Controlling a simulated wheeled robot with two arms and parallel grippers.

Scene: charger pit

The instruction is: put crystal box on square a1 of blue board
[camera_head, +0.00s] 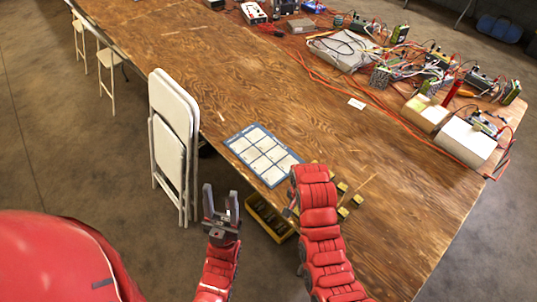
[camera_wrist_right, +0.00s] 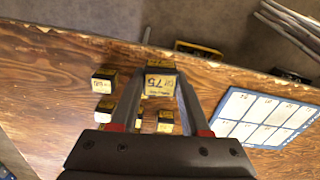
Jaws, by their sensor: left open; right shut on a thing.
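The blue board (camera_head: 263,153) lies flat near the table edge, with pale squares in a grid. It also shows at the right of the wrist view (camera_wrist_right: 262,116). I cannot read its square labels. My right gripper (camera_wrist_right: 160,88) is shut on a small yellow-and-black box (camera_wrist_right: 160,82), whose label seems to read 75. Whether it is the crystal box I cannot tell from the label. In the head view my right arm hides this box. My left gripper (camera_head: 221,205) is open and empty, off the table edge, left of the right arm.
Several similar small boxes (camera_head: 342,187) stand on the table right of my right arm; one is in the wrist view (camera_wrist_right: 104,82). A yellow crate (camera_head: 254,207) is below the table edge. White folding chairs (camera_head: 172,120) lean left. Electronics and cables fill the far right.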

